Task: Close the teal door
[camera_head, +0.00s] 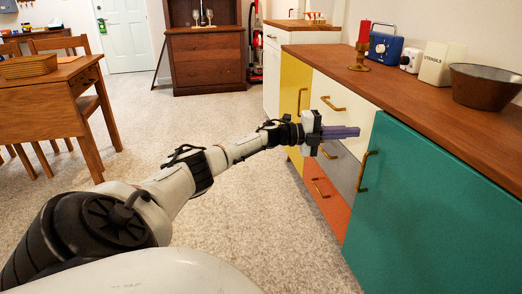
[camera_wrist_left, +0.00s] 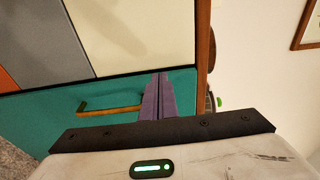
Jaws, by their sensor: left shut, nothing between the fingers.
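The teal door (camera_head: 440,210) fills the right of the head view, with a brass handle (camera_head: 364,172) near its left edge. It looks about flush with the fronts beside it; I cannot tell if a small gap is left. The teal door (camera_wrist_left: 60,108) and its handle (camera_wrist_left: 108,108) also show in the left wrist view. My left gripper (camera_head: 357,132) is shut and empty, its purple fingers pointing right in front of the drawers, left of the handle in the picture. The fingers (camera_wrist_left: 158,88) overlap the door's edge in the wrist view; contact is unclear. My right gripper is out of view.
Carpet (camera_head: 255,215) is clear.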

